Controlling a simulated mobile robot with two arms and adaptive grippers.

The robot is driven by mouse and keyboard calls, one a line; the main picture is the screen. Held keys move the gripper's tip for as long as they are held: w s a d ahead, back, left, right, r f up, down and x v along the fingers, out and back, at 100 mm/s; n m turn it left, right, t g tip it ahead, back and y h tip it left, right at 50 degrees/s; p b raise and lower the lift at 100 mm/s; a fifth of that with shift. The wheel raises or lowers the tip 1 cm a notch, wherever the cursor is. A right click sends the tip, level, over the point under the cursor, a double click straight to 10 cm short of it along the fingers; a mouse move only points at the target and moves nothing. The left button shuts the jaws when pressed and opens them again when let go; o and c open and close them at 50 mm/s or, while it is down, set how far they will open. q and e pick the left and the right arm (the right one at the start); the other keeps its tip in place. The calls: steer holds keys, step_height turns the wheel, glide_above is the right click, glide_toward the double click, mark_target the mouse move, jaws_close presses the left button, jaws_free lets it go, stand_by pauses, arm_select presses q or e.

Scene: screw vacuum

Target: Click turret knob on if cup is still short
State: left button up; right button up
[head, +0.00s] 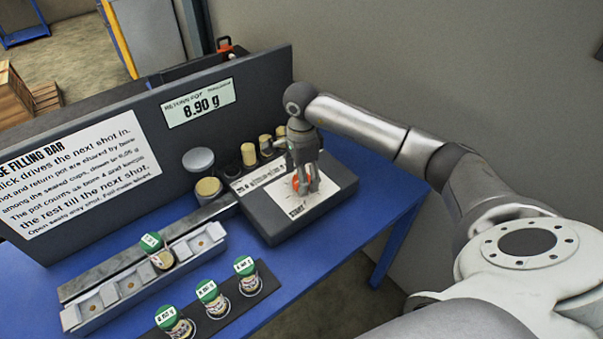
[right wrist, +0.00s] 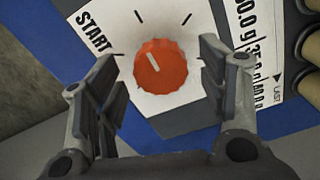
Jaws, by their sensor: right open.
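The orange turret knob (right wrist: 161,66) sits on a white panel marked START; its pointer line is tilted toward the upper left in the right wrist view. In the head view the knob (head: 298,183) shows partly behind my right gripper (head: 305,183). In the right wrist view my right gripper (right wrist: 160,85) is open, its fingers on either side of the knob with gaps visible. The display (head: 199,103) reads 8.90 g. My left gripper is not in view.
Several green-labelled cups stand on a dark strip (head: 222,328) at the front. An open pot (head: 208,189) with a pale filling stands left of the dark knob box (head: 262,218). Several cream-topped cylinders line the box's back. A dark signboard (head: 262,85) rises behind the blue table.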

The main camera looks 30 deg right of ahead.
steer(key=shift+f, duration=0.2)
steer(key=shift+c, duration=0.2)
steer(key=c, duration=1)
steer(key=shift+o, duration=0.2)
steer(key=m+b, duration=0.1)
steer(key=m, duration=0.2)
steer(key=m+b, duration=0.1)
steer(key=m, duration=0.1)
steer(key=shift+m, duration=0.4)
steer(key=m+b, duration=0.1)
steer(key=m, duration=0.5)
steer(key=shift+d, duration=0.1)
